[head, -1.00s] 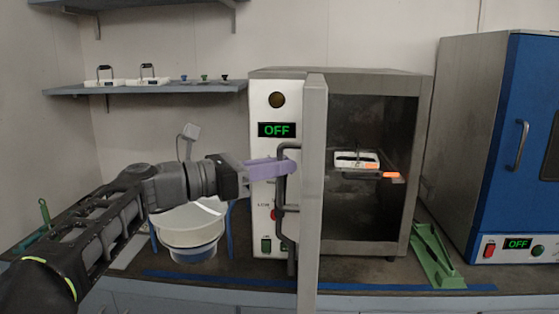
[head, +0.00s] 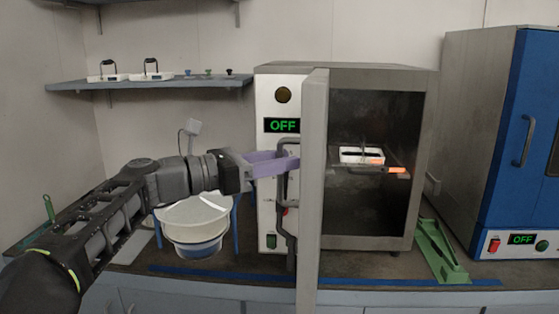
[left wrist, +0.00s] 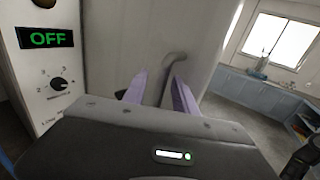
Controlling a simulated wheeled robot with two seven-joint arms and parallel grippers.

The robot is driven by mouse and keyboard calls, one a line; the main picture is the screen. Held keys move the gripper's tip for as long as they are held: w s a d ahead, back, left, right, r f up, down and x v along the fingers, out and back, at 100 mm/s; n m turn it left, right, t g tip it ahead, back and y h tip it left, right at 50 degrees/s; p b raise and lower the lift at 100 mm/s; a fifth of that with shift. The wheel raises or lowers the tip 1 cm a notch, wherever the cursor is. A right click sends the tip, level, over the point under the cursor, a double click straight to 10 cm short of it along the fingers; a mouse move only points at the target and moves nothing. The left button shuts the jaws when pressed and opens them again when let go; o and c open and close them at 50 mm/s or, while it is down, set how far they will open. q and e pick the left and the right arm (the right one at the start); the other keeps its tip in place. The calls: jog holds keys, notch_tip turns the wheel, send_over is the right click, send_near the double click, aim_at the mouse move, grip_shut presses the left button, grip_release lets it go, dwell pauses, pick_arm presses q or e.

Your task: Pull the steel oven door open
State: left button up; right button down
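The steel oven (head: 375,72) stands in the middle of the counter. Its door (head: 313,190) is swung wide open toward me and shows nearly edge-on. The dark bar handle (head: 290,215) is on the door's left-hand face; its curved end also shows in the left wrist view (left wrist: 174,58). My left gripper (head: 280,162) is at the upper part of the handle. Its purple fingers (left wrist: 160,88) are spread apart, with the handle between or just beyond their tips. My right gripper is out of view.
A white tray (head: 362,155) sits inside the oven near a glowing orange piece. A white bucket (head: 195,225) stands left of the oven. A green bracket (head: 440,255) lies to its right, before a blue oven (head: 505,150). A shelf (head: 150,86) hangs at left.

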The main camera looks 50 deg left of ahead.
pick_arm(q)
jog(key=shift+s, duration=0.1)
jog(key=v, duration=0.7)
jog(key=shift+s, duration=0.3)
dwell(0.4)
